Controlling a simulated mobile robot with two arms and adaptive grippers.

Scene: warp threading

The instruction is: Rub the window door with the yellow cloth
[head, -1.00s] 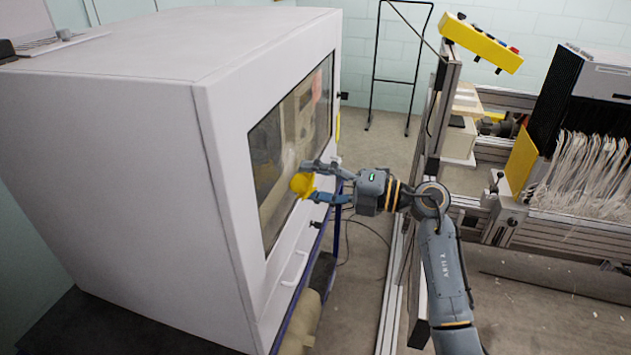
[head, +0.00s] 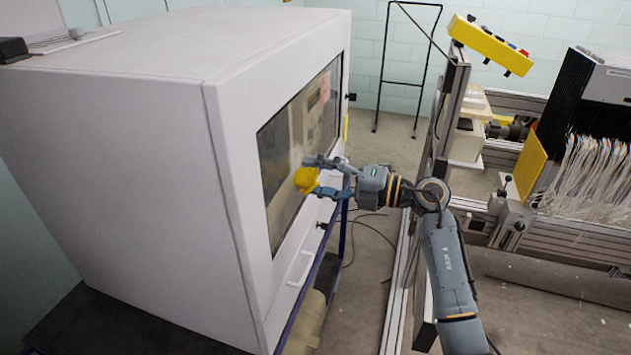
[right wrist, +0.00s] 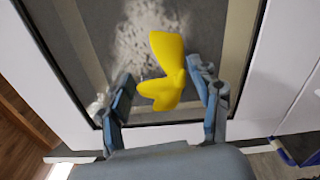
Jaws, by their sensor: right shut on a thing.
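The window door (head: 297,150) is a dark glass pane in the white front of a large cabinet, and it fills the back of the right wrist view (right wrist: 205,20). A whitish smudge (right wrist: 140,35) shows on the glass there. My right gripper (head: 318,177) is shut on the yellow cloth (head: 306,180), in front of the lower part of the pane. In the right wrist view the bunched cloth (right wrist: 166,75) sits between the fingertips. I cannot tell whether the cloth touches the glass. My left gripper is not in view.
The white cabinet (head: 140,130) fills the left side. A white handle (head: 301,268) sticks out below the window. To the right stands a metal-framed machine with a yellow control box (head: 490,44) and white threads (head: 595,175). Open floor (head: 385,150) lies between them.

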